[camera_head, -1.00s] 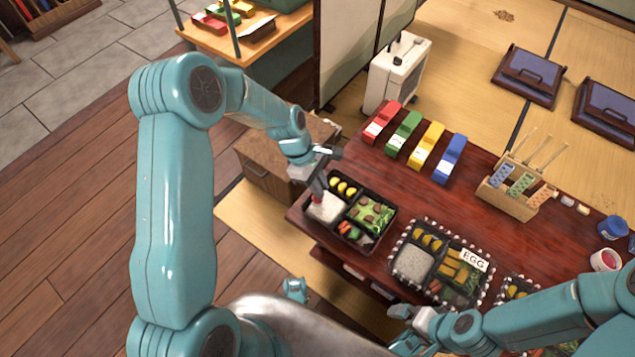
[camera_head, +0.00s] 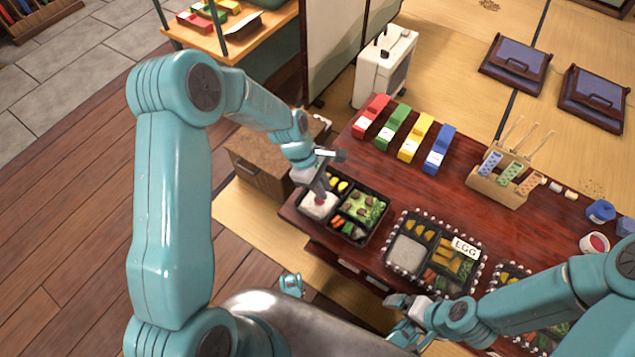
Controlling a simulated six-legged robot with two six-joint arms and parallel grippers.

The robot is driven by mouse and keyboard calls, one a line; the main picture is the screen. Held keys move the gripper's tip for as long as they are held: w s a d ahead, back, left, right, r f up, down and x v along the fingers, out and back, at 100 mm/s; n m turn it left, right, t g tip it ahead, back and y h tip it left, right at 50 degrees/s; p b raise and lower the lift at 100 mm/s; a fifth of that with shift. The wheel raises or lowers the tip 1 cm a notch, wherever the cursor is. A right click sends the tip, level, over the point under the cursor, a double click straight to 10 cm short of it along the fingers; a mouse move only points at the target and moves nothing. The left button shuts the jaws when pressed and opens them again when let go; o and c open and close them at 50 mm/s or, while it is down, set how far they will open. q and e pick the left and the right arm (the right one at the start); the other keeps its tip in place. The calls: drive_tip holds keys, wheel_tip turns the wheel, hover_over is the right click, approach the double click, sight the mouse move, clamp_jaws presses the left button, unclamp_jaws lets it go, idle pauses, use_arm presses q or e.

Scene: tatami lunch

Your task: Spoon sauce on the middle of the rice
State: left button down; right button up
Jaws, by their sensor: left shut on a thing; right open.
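White rice (camera_head: 311,208) fills the left compartment of a black lunch box (camera_head: 372,237) at the near left of the table. My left gripper (camera_head: 319,187) is over this rice, shut on what appears to be a spoon, mostly hidden by the fingers. A small red spot of sauce (camera_head: 320,201) shows at its tip, on or just above the rice; I cannot tell which. A white cup with red sauce (camera_head: 595,243) stands at the table's right. My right gripper (camera_head: 398,318) is open and empty, low in front of the table.
A second lunch box with an EGG label (camera_head: 393,262) lies to the right, with another partly hidden beyond. Red, green, yellow and blue blocks (camera_head: 412,133) line the back edge. A wooden holder (camera_head: 492,191) stands at right. The table's middle is clear.

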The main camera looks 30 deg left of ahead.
use_arm(q)
drive_tip(key=shift+s+d, duration=0.1)
drive_tip(key=shift+d, duration=0.2)
drive_tip(key=shift+d, duration=0.1)
drive_tip(key=shift+s+d, duration=0.1)
drive_tip(key=shift+d, duration=0.85)
drive_tip(key=shift+p, duration=0.3)
drive_tip(key=shift+w, duration=0.3)
drive_tip(key=shift+p, duration=0.3)
